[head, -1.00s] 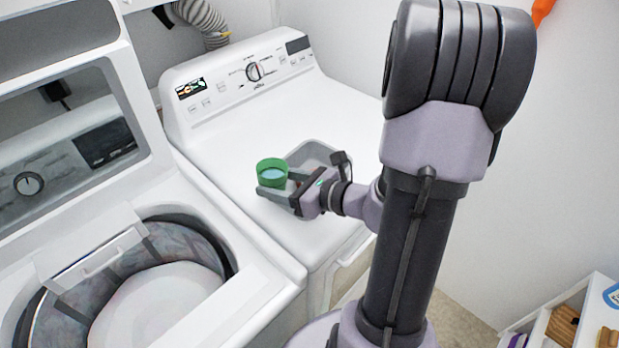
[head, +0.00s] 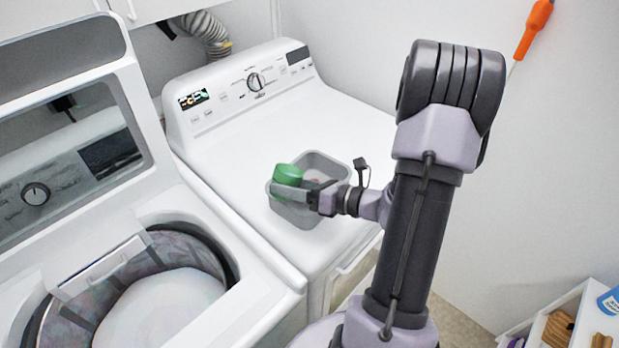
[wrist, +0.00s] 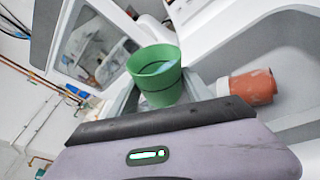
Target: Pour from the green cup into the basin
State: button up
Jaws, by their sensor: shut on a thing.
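The green cup (head: 288,174) is held by my gripper (head: 290,188), whose fingers are shut on its sides. The cup is tilted over the left part of the grey basin (head: 344,174), which stands on the white dryer. Its opening is turned out of sight in the head view. In the wrist view the green cup (wrist: 152,78) shows its rim and some light-blue contents inside. I cannot see any stream falling.
The dryer top (head: 235,150) around the basin is mostly clear. An open top-loading washer (head: 165,300) stands at the left with its lid raised. A white shelf (head: 590,310) with brushes is at the lower right, and an orange-handled tool (head: 534,30) hangs by the wall.

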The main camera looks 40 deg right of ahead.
aim_at(277, 166)
jog(key=shift+d+r+m+p, duration=0.25)
jog(key=shift+d+m+p, duration=0.05)
jog(key=shift+d+m, duration=0.2)
jog(key=shift+d+r+m+t+y+p, duration=0.15)
jog(key=shift+r+m+t+y+p, duration=0.3)
jog(key=shift+m, duration=0.35)
dwell(0.6)
jog(key=shift+d+r+m+t+y, duration=0.1)
jog(key=shift+r+m+t+y, duration=0.3)
jog(key=shift+m, duration=0.75)
jog(key=shift+d+r+m+t+y, duration=0.1)
jog(key=shift+r+m+t, duration=0.15)
jog(key=shift+r+m, duration=0.6)
dwell(1.9)
jog(key=shift+w+d+m, duration=0.1)
jog(key=shift+d+m, duration=0.6)
jog(key=shift+m, duration=0.5)
jog(key=shift+d+f+m+t, duration=0.1)
jog(key=shift+f+m+t, duration=0.15)
jog(key=shift+m+t, duration=0.3)
dwell(0.5)
